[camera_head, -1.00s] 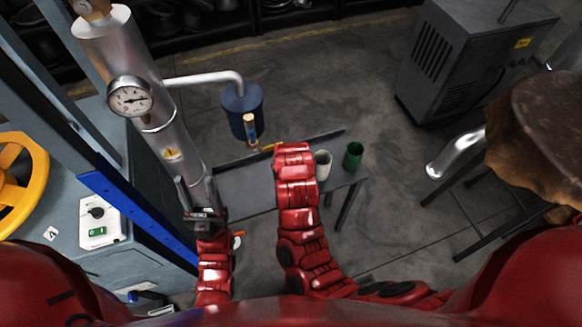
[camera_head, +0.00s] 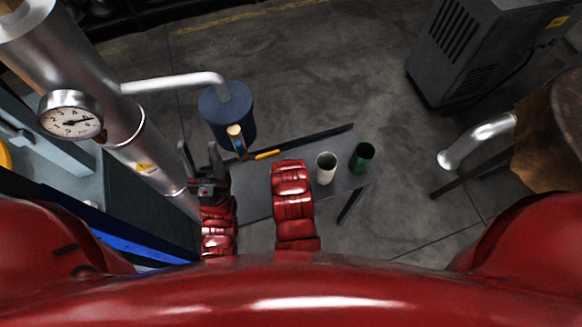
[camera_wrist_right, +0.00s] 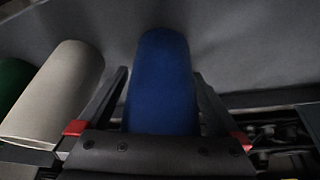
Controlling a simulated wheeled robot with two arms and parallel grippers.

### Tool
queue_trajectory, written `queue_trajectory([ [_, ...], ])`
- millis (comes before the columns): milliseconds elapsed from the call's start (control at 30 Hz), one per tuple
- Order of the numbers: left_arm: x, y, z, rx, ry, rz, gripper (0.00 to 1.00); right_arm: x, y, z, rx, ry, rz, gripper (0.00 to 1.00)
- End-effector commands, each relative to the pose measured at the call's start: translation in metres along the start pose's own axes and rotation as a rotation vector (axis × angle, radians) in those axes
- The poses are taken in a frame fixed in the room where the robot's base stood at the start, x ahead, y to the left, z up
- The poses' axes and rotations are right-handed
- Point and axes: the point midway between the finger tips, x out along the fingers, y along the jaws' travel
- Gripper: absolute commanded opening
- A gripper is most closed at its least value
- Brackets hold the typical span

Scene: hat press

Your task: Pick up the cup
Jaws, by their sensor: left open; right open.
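A white cup (camera_head: 326,168) and a green cup (camera_head: 362,157) stand side by side on the grey table (camera_head: 249,186). In the right wrist view, a blue cup (camera_wrist_right: 160,85) lies between the two fingers of my open right gripper (camera_wrist_right: 160,74); I cannot tell if they touch it. The white cup (camera_wrist_right: 52,95) is left of that gripper, and the green cup is cut off at the edge. In the head view my right forearm hides the right gripper and the blue cup. My left gripper (camera_head: 201,156) is open and empty at the table's left side.
A dark blue can (camera_head: 228,117) hangs below a pipe (camera_head: 176,83) just beyond my left gripper. A steel cylinder with a gauge (camera_head: 71,120) stands at left. A yellow-handled item (camera_head: 266,154) lies at the table's far edge. A grey cabinet (camera_head: 480,55) stands far right.

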Motion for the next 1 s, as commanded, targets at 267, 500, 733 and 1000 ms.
queue_trajectory([
  [267, -0.0005, 0.0000, -0.0004, 0.000, 0.000, 0.000, 0.50, 0.0022, 0.0004, 0.0050, -0.004, -0.010, 0.002, 0.84],
  [500, -0.0003, 0.0000, -0.0003, 0.000, 0.000, 0.000, 0.50, 0.0019, 0.0004, 0.0046, -0.004, -0.009, 0.002, 0.41],
  [733, -0.0003, 0.0000, -0.0003, 0.000, 0.000, 0.000, 0.50, 0.0018, 0.0003, 0.0043, -0.004, -0.009, 0.002, 0.10],
  [1000, -0.0012, 0.0001, -0.0002, 0.000, 0.000, 0.000, 0.50, -0.0003, -0.0001, 0.0033, -0.005, -0.008, 0.002, 0.10],
])
